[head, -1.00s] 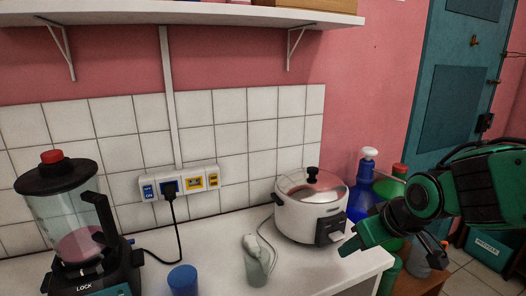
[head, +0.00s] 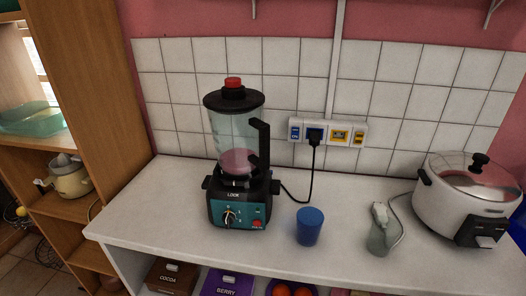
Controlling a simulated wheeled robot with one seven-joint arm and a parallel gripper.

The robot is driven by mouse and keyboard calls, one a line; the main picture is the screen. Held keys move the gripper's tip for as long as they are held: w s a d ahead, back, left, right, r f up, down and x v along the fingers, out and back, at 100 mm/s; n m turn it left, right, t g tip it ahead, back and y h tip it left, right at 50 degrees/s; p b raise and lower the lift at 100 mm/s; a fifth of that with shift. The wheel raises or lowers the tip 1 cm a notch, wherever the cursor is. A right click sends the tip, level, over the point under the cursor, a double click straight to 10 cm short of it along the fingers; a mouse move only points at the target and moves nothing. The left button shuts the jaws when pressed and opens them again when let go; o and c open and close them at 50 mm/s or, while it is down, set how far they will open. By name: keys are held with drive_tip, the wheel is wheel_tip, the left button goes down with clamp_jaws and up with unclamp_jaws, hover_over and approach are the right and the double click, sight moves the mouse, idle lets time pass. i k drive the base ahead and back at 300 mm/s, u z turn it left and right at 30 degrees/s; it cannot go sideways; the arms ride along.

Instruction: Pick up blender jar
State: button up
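The blender jar (head: 222,129) is clear with a black lid, a red cap and a black handle on its right side. It stands upright on the black and teal blender base (head: 238,207), left of centre on the white counter. Something pinkish shows low inside the jar. My gripper is outside the current head view, so its state is hidden.
A blue cup (head: 309,227), a glass (head: 379,238) with a pale object and a rice cooker (head: 465,205) stand right of the blender on the counter (head: 160,200). A black cord runs to the wall socket (head: 316,134). A wooden shelf (head: 100,90) stands at the left.

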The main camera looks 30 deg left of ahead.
sight(242, 140)
drive_tip(key=u, duration=0.9)
drive_tip(key=k, duration=0.55)
drive_tip(key=u, duration=0.45)
